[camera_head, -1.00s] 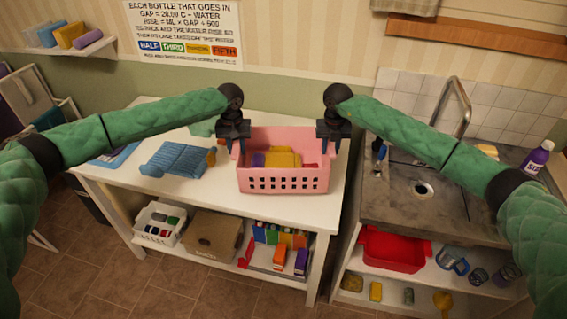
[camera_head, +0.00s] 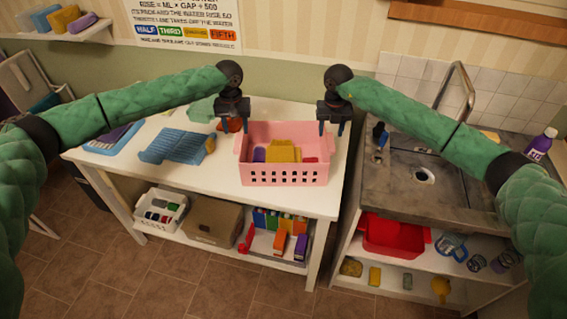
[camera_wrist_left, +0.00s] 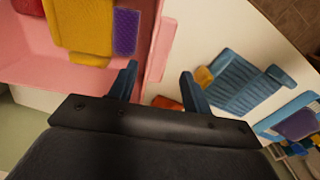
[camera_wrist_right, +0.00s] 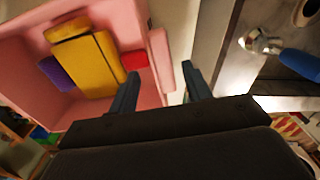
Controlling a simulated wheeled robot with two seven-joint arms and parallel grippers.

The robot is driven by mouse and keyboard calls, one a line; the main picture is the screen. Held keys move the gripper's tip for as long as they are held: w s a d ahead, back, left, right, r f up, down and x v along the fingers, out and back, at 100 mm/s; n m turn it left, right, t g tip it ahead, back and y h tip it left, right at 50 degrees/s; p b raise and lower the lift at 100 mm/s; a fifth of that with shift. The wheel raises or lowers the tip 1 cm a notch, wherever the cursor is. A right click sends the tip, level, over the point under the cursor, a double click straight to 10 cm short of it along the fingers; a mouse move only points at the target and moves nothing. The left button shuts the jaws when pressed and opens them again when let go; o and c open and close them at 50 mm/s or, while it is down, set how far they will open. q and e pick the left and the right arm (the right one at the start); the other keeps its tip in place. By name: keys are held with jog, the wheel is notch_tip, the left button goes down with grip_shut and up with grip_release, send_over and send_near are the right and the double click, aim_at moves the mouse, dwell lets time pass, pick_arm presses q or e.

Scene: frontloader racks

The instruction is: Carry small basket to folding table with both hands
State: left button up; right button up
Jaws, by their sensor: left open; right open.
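The small pink basket (camera_head: 284,176) stands upright on the white table (camera_head: 215,190). It holds yellow, purple and red items. My left gripper (camera_head: 235,129) is open and empty at the basket's left end. In the left wrist view (camera_wrist_left: 160,88), the basket's end wall lies in the gap between its fingers. My right gripper (camera_head: 331,130) is open and empty at the basket's right end. In the right wrist view (camera_wrist_right: 160,88), the other end wall (camera_wrist_right: 157,62) shows ahead between its fingers. I cannot tell whether either finger touches the rim. I cannot identify a folding table.
A folded blue cloth-like item (camera_head: 176,146) and an orange item (camera_head: 230,125) lie left of the basket. A sink counter (camera_head: 400,190) with a tall faucet (camera_head: 462,90) and purple bottle (camera_head: 541,143) stands right. A white bin (camera_head: 160,210) and cardboard box (camera_head: 212,221) sit on the lower shelf.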

jog(key=shift+r, duration=0.1)
pick_arm(q)
notch_tip(320, 180, up, 10)
jog(key=shift+w+r, duration=0.15)
jog(key=shift+r, duration=0.05)
pick_arm(e)
notch_tip(320, 180, up, 12)
dwell(0.6)
pick_arm(q)
jog(key=shift+f, duration=0.1)
pick_arm(e)
jog(key=shift+f, duration=0.2)
